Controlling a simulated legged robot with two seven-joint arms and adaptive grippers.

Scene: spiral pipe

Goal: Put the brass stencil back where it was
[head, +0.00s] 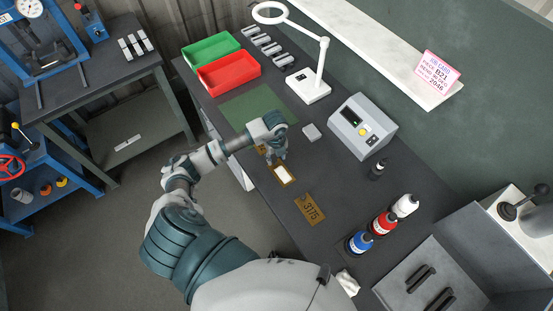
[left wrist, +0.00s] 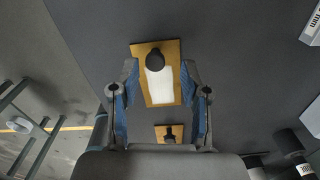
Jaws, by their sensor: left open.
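A brass plate with cut-out figures reading 3175 (head: 311,208) lies flat on the dark bench. A brass-coloured plate with a white face (head: 283,175) lies behind it, close to my left gripper (head: 278,155). In the left wrist view a brass plate with a white panel (left wrist: 160,91) lies between and beyond the open fingers of my left gripper (left wrist: 160,100), with a dark round knob over it. A smaller brass piece with a dark shape (left wrist: 160,133) shows lower down, partly hidden. Another bit of brass (head: 261,150) shows beside the gripper. My right gripper is out of view.
Red (head: 229,70) and green (head: 211,49) trays, a green mat (head: 247,106), a white ring lamp (head: 309,89) and a grey box with a display (head: 361,126) stand farther back. Several bottles (head: 384,223) stand to the right. Bench around the 3175 plate is clear.

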